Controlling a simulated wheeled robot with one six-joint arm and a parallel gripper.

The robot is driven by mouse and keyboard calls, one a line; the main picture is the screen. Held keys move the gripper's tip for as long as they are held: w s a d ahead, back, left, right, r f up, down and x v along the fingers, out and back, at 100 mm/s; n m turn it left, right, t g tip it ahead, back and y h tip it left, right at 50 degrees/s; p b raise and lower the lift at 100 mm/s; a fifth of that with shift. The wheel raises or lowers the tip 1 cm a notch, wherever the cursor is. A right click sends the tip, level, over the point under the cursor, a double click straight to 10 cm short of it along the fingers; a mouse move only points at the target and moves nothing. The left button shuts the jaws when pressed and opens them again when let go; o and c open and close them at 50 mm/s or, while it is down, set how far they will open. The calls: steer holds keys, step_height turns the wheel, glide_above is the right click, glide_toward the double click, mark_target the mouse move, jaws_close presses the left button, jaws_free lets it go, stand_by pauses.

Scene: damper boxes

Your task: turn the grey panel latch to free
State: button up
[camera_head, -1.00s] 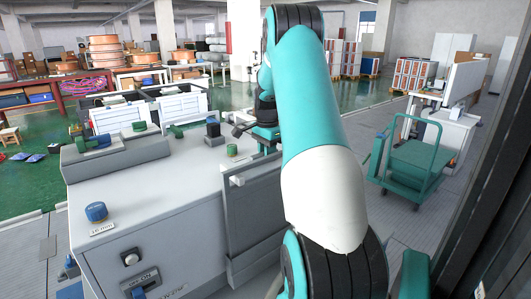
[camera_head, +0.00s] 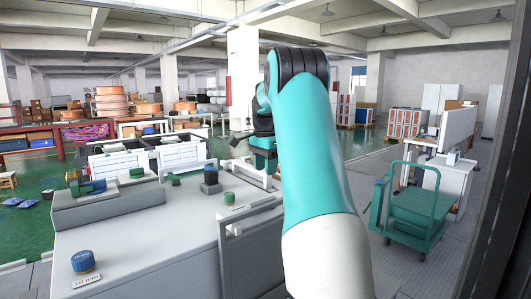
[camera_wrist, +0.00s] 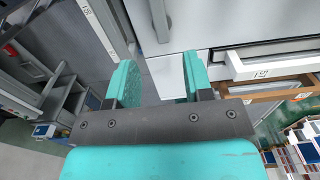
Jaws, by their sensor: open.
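My gripper (camera_wrist: 158,62) is open and empty in the wrist view, its two teal fingers apart over a pale surface. A grey rounded bar (camera_wrist: 160,18) lies just beyond the gap between the fingertips; I cannot tell if it is the latch. In the head view my arm hides most of the gripper. A grey panel (camera_head: 252,252) hangs on the right side of the grey cabinet (camera_head: 140,235), with a small light stub (camera_head: 235,229) near its top edge. I cannot make out the latch or its setting for certain.
A blue knob (camera_head: 83,262) with a label, a green knob (camera_head: 229,198) and a dark blue-topped block (camera_head: 210,178) stand on the cabinet top. White drawers (camera_wrist: 275,65) show in the wrist view.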

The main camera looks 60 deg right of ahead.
step_height(320, 180, up, 6)
steer(key=shift+r, duration=0.15)
stand_by(0.6)
